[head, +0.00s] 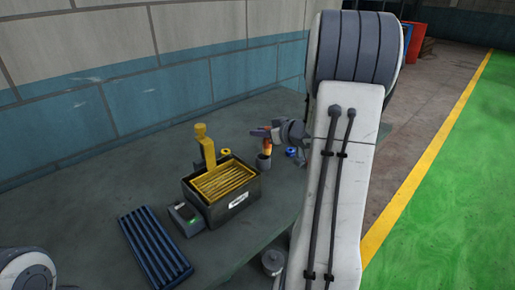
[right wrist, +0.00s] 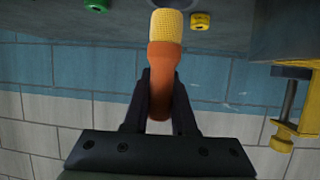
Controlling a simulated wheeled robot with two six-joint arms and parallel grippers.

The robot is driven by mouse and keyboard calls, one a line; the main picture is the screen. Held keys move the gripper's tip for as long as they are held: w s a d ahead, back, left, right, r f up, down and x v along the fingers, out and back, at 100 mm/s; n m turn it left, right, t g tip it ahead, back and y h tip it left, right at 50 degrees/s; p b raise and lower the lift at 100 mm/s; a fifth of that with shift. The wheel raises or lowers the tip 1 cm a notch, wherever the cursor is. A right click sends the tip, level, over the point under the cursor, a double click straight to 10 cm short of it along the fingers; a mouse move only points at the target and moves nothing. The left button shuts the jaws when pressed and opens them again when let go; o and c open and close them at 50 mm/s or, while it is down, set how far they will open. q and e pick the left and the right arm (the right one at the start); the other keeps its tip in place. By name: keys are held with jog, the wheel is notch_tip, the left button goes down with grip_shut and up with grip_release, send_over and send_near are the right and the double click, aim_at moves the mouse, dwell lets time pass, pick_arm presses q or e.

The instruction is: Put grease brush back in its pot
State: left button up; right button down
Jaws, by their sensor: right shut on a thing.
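My right gripper (head: 267,132) is shut on the grease brush, whose orange handle (right wrist: 160,85) stands between its fingers (right wrist: 160,100) in the right wrist view. The brush's yellow, textured end (right wrist: 167,27) points toward the table. In the head view the brush (head: 267,144) is upright, directly above or at the mouth of a small grey pot (head: 264,162). I cannot tell whether its lower end is inside the pot. My left gripper is not in view.
A black bin (head: 238,204) with yellow contents and a yellow clamp (head: 205,145) stand left of the pot. A blue ribbed tray (head: 155,248) and small device (head: 188,215) lie nearer. Yellow (head: 225,152) and blue (head: 290,152) rings flank the pot. A wall (head: 170,90) rises behind.

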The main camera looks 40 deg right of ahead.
jog(key=f, duration=0.1)
jog(key=w+f+b, duration=0.1)
jog(key=f, duration=0.2)
jog(key=shift+w+a+f, duration=0.2)
jog(key=shift+w+f, duration=0.05)
jog(key=shift+w, duration=0.05)
jog(key=shift+s+f, duration=0.1)
jog(key=shift+f, duration=0.25)
jog(key=c, duration=0.7)
grip_release()
jog(key=shift+f, duration=0.15)
